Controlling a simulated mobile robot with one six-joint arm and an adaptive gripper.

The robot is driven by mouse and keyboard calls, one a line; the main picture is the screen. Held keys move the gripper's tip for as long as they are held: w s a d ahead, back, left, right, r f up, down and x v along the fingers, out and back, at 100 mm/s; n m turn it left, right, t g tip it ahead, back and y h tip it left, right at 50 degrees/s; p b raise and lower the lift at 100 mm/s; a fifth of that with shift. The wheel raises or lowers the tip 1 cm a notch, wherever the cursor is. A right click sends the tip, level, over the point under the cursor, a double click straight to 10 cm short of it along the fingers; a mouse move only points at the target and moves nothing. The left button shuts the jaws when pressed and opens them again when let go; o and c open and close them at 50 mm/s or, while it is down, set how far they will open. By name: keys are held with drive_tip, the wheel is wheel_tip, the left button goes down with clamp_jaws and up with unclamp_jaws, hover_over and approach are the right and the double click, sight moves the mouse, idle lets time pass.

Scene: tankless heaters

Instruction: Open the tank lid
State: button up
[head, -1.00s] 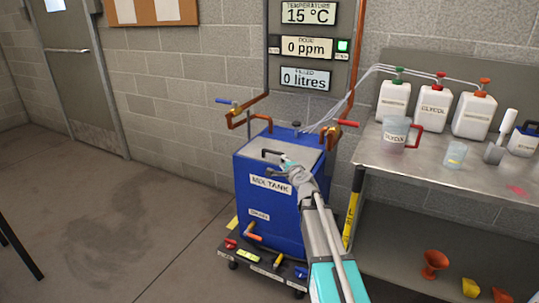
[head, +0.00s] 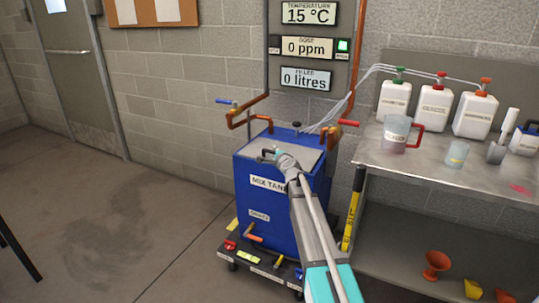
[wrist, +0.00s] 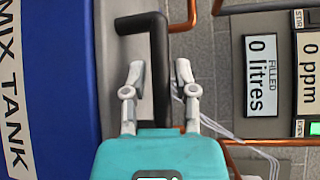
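The blue mix tank (head: 262,205) stands on a low dark cart, with its grey lid (head: 300,152) lying flat on top. My gripper (head: 272,154) is at the lid's black handle, which it mostly hides in the head view. In the wrist view my gripper (wrist: 159,75) is open, with one finger on each side of the black handle (wrist: 160,45). Small gaps show between the bar and the fingertips. The lid (wrist: 106,60) shows as a pale strip beside the blue tank wall (wrist: 55,90).
Copper pipes with a blue valve handle (head: 222,101) and a red one (head: 348,123) rise behind the tank. A metal bench (head: 430,170) with jugs and bottles stands close on the right. Floor left of the tank is clear.

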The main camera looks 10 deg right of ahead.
clamp_jaws()
